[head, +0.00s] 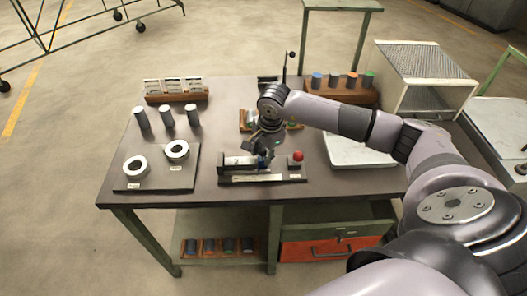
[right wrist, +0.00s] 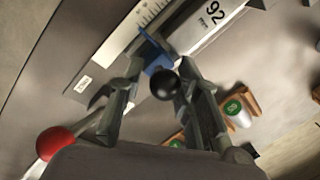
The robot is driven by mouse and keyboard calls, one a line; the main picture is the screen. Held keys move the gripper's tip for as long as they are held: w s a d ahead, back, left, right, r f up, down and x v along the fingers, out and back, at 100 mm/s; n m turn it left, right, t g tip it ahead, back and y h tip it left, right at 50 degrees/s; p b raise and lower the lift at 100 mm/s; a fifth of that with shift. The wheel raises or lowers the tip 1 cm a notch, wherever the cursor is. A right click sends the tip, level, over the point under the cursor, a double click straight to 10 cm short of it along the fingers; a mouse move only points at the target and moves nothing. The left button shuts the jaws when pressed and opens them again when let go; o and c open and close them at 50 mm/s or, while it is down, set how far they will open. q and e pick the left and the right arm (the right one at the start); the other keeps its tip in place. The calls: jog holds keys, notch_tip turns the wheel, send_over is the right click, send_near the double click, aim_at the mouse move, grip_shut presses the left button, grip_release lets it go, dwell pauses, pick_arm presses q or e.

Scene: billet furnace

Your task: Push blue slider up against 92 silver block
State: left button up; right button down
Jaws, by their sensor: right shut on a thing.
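The blue slider (head: 264,162) sits on a dark gauge fixture (head: 226,180) at the front of the table; its blue part (right wrist: 152,48) and a black ball knob (right wrist: 165,84) show in the right wrist view. The silver block (head: 240,161) marked 92 (right wrist: 207,27) lies in the fixture, left of the slider in the head view. Slider and block are very close; I cannot tell if they touch. My right gripper (head: 264,150) is over the slider. In the wrist view its fingers (right wrist: 160,78) are shut on the slider, either side of its knob. My left gripper is not in view.
A red ball (head: 298,155) stands at the fixture's right end. A rack of colour-topped cylinders (head: 335,88) is behind on the right. A plate with two rings (head: 150,183) and several grey cylinders (head: 166,117) are on the left. A pale tray (head: 350,153) lies right.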

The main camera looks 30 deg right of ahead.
jog(key=shift+w+d+r, duration=0.1)
jog(key=shift+w+r, duration=0.2)
jog(key=shift+w, duration=0.05)
jog(key=shift+w+a+f+b, duration=0.1)
jog(key=shift+w+a+b, duration=0.25)
jog(key=shift+b, duration=0.5)
jog(key=shift+a, duration=0.2)
jog(key=shift+r, duration=0.2)
jog(key=c, duration=1.7)
grip_release()
jog(key=o, duration=0.3)
jog(key=shift+f, duration=0.1)
jog(key=shift+o, duration=0.3)
jog(key=shift+f, duration=0.15)
jog(key=shift+s, duration=0.15)
